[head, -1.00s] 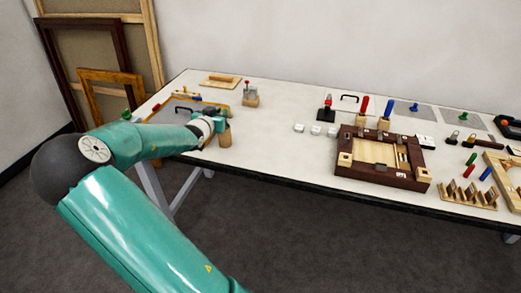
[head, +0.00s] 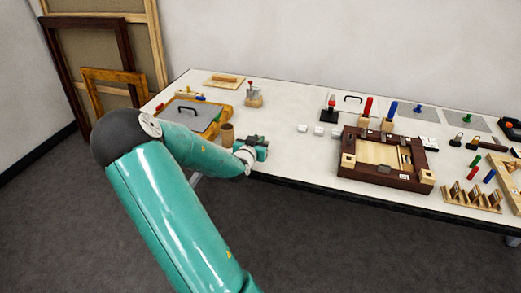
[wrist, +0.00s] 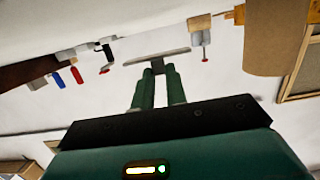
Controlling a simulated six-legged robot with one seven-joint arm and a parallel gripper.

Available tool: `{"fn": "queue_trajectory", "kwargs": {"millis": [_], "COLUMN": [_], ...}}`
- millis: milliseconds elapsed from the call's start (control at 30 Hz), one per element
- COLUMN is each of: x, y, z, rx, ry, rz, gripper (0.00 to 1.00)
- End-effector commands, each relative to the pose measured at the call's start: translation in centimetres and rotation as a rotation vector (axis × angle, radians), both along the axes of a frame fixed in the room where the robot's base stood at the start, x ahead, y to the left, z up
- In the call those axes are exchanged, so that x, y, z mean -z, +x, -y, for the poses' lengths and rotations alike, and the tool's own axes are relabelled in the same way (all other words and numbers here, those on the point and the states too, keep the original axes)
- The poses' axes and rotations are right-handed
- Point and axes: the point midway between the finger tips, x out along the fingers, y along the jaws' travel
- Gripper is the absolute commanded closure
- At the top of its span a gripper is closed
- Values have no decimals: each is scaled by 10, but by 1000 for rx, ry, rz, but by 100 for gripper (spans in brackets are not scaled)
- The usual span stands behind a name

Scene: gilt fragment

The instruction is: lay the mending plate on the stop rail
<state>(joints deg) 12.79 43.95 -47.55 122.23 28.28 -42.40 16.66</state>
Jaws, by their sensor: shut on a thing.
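My gripper (head: 264,148) is over the front part of the table, right of the wooden cup. In the wrist view its two green fingers (wrist: 157,80) are shut on a thin grey bar, the mending plate (wrist: 176,53), near its middle. The plate sticks out to both sides of the fingertips. In the head view the plate is hard to tell from the gripper. A dark brown wooden frame (head: 352,173) with a pale inner panel lies to the right, with small grey plates on its far side. I cannot tell which part is the stop rail.
The wooden cup (head: 227,136) stands close left of my gripper; it looms large in the wrist view (wrist: 278,40). An orange tray (head: 183,123) with a grey sheet is farther left. The table between cup and blocks is clear.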

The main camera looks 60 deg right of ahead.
Motion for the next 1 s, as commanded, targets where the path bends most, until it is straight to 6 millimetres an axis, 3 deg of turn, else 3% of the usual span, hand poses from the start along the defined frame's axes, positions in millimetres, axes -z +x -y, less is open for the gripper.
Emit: {"fn": "queue_trajectory", "kwargs": {"millis": [200,367,767,800,867,1000], "x": [16,38,43,43,42,42], "y": [-14,-12,-11,-11,-11,-11], "z": [2,2,2,2,2,2], "rx": [2,0,0,0,0,0], "ry": [2,1,-2,-2,-2,-1], "rz": [-3,-2,0,0,0,0], "gripper": [100,100,100,78,67,64]}}
